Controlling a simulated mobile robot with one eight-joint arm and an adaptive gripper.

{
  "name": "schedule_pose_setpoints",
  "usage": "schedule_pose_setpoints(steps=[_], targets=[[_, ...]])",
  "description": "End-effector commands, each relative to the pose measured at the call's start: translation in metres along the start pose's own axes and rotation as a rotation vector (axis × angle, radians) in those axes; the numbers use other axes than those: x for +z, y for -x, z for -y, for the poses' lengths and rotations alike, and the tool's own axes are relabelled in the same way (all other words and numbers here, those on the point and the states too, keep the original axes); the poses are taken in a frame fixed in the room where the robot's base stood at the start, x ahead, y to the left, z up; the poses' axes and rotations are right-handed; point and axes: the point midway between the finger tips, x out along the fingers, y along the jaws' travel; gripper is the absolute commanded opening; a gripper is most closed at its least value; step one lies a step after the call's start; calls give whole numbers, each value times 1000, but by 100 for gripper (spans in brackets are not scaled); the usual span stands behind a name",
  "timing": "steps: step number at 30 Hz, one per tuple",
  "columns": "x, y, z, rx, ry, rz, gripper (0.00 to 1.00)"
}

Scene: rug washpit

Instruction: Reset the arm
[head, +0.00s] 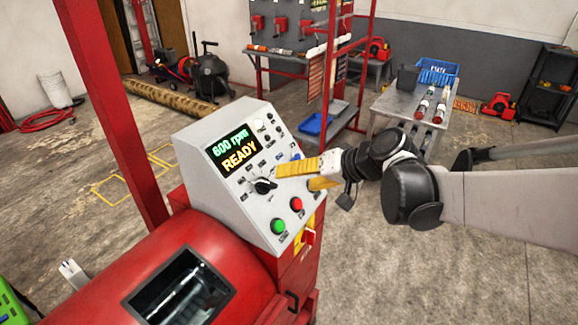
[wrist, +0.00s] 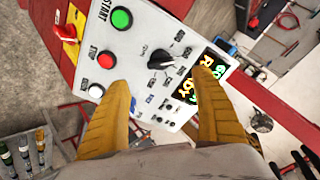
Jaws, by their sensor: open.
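My gripper (head: 294,178) is open and empty, with its yellow fingers spread in front of the right part of a sloped grey control panel (head: 226,191). In the wrist view my gripper (wrist: 162,80) has the black rotary knob (wrist: 160,60) beyond and between its fingers. The knob also shows in the head view (head: 265,186). I cannot tell from these views whether a finger touches the panel. The arm reaches in from the right edge of the head view. The panel's display (head: 234,148) reads "600 rpm READY".
The panel has a green button (head: 278,226), a red button (head: 296,204) and a red switch (head: 308,237) at its side. A red post (head: 113,105) rises left of the panel. A grey table (head: 387,103) with a blue crate (head: 438,71) stands behind the arm. Open floor lies below the arm.

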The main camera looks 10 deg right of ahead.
Motion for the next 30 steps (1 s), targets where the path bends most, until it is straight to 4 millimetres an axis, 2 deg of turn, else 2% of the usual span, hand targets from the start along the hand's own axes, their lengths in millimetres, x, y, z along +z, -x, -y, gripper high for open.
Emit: schedule_pose_setpoints(steps=[5,8,11,14,18,21,25,30], targets=[[2,1,0,5,1,1,76],[12,9,0,41,8,10,76],[35,28,-3,123,27,28,76],[67,55,-12,240,56,43,76],[112,93,-32,407,107,50,76],[137,115,-46,505,142,46,76],[158,135,-61,593,177,36,76],[167,145,-69,640,198,28,76]])
